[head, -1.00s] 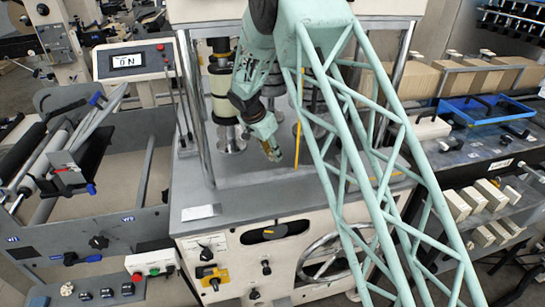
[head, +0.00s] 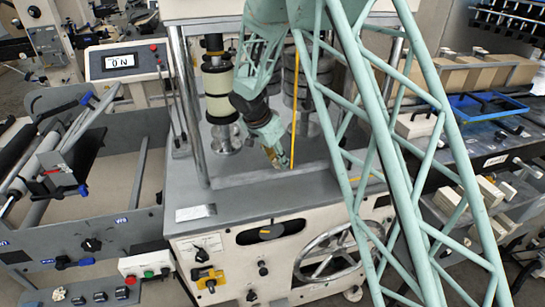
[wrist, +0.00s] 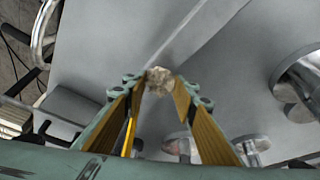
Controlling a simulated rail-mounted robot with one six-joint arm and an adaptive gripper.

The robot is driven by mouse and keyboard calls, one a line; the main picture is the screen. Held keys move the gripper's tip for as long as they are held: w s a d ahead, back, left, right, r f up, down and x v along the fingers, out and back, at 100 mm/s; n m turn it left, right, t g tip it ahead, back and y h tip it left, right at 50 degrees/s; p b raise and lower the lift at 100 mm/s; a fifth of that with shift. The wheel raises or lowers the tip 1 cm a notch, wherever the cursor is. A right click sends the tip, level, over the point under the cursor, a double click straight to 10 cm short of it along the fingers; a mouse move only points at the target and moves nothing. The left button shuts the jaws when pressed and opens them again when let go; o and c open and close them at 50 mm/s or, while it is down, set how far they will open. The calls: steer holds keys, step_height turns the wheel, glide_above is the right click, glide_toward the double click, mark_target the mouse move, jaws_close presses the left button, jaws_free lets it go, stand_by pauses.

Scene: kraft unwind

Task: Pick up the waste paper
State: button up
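The waste paper looks like a small crumpled greyish-beige ball (wrist: 160,80), seen between the tips of my gripper in the wrist view. My gripper (wrist: 161,90) has a tan-padded finger on each side of it. Both tips appear close to the paper, but I cannot tell whether they press on it or whether it rests on the grey top below. In the head view my gripper (head: 281,163) points down, low over the grey machine top (head: 250,187). The paper is not distinguishable there.
A yellow upright rod (head: 295,110) stands close to my gripper. Metal columns with stacked discs (head: 219,105) stand behind it. A label plate (head: 196,212) lies at the front left of the top. A small crumpled pale thing (head: 58,294) sits on the left machine's front ledge.

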steer(key=shift+s+d+r+b, duration=0.15)
steer(key=shift+s+d, duration=0.35)
steer(key=shift+s, duration=0.5)
steer(key=shift+s+d+r+b, duration=0.15)
steer(key=shift+s+d, duration=0.35)
steer(key=shift+s, duration=0.5)
steer(key=shift+s+d+r+b, duration=0.1)
steer(key=shift+s+d+b, duration=0.3)
steer(key=shift+s, duration=0.6)
steer(key=shift+d, duration=0.1)
